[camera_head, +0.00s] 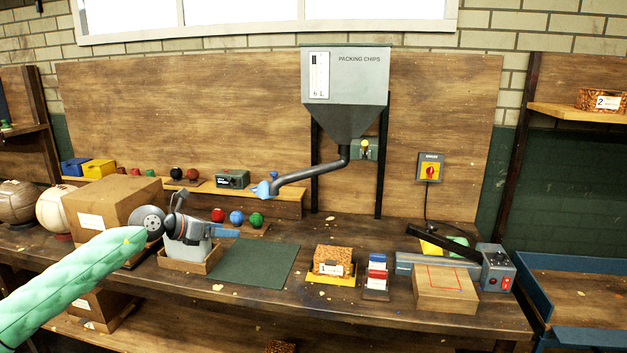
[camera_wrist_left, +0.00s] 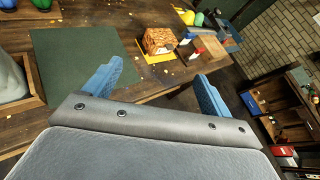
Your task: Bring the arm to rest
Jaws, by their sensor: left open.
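My left arm, in a pale green sleeve, reaches in from the left in the head view. Its left gripper (camera_head: 222,232) is above the bench, near the left edge of the dark green mat (camera_head: 255,266). In the left wrist view the left gripper (camera_wrist_left: 158,88) shows two blue fingers spread wide apart with nothing between them. The green mat (camera_wrist_left: 80,65) lies bare beside the left finger in that view. My right gripper is not in view.
A chip-filled box (camera_head: 332,262) on a yellow base stands right of the mat. Further right are a card holder (camera_head: 376,277), a wooden block (camera_head: 445,290) and a sealer (camera_head: 497,268). A hopper (camera_head: 345,90) with a spout rises behind. A cardboard box (camera_head: 112,207) stands left.

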